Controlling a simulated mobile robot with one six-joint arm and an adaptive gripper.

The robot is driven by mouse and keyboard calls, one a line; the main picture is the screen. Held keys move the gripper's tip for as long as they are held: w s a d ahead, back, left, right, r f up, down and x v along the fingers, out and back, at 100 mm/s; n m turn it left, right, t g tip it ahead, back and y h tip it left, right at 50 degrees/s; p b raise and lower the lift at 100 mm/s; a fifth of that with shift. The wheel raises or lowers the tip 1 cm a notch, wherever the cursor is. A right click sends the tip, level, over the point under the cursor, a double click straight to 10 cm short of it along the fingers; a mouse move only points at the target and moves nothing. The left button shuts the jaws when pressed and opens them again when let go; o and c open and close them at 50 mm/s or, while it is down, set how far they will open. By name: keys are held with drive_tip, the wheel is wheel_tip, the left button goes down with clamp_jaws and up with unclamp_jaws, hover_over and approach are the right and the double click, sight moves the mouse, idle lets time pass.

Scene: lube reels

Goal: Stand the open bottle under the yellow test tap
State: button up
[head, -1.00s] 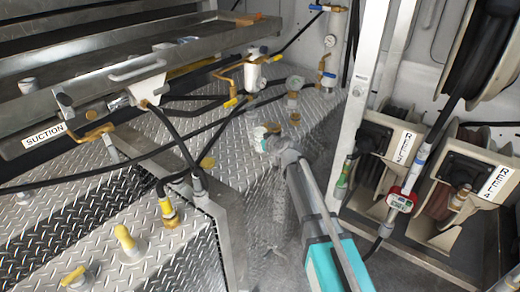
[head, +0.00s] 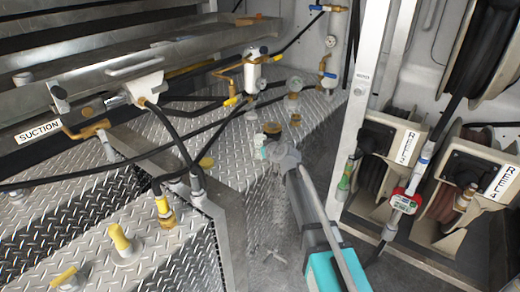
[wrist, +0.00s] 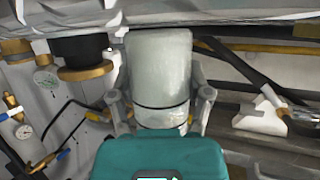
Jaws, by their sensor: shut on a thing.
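My gripper (wrist: 161,98) is shut on a cloudy white bottle (wrist: 158,65), with one finger on each side of it in the wrist view. A dark line runs round the bottle. Its mouth cannot be made out. In the head view my gripper (head: 272,153) is at mid-picture above the tread plate, and a small pale part of the bottle (head: 259,142) shows at its tip. A tap with a yellow handle (head: 231,101) is beyond, below a white filter. I cannot tell which is the test tap.
A black fitting with a brass ring (wrist: 84,70) is close to the left of the bottle; gauges (wrist: 24,131) and hoses lie behind. A steel tray (head: 120,75) is at upper left. A white post (head: 360,110) and hose reels (head: 470,175) stand at right.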

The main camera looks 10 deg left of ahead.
drive_tip(key=shift+f, duration=0.25)
drive_tip(key=o, duration=1)
drive_tip(key=shift+r, duration=0.1)
drive_tip(key=shift+r, duration=0.1)
drive_tip(key=shift+r, duration=0.1)
drive_tip(key=p+v, duration=0.4)
drive_tip(key=v, duration=0.8)
drive_tip(key=shift+p, duration=0.35)
drive_tip(key=s+d+f+m+g+h, duration=0.3)
drive_tip(key=s+d, duration=0.3)
drive_tip(key=d, duration=0.4)
drive_tip(key=s+d+f+m+g+h, duration=0.3)
drive_tip(key=s+d, duration=0.4)
drive_tip(key=d, duration=0.3)
drive_tip(key=s+d+f+m+g+h, duration=0.3)
drive_tip(key=s+d+f, duration=0.2)
drive_tip(key=d, duration=0.6)
drive_tip(key=shift+s+d+f+g+h, duration=0.1)
drive_tip(key=shift+s+f+g+h, duration=0.05)
drive_tip(key=shift+s, duration=0.25)
drive_tip(key=shift+s+f+g+h, duration=0.1)
drive_tip(key=shift+s+g+h, duration=0.05)
drive_tip(key=shift+s, duration=0.25)
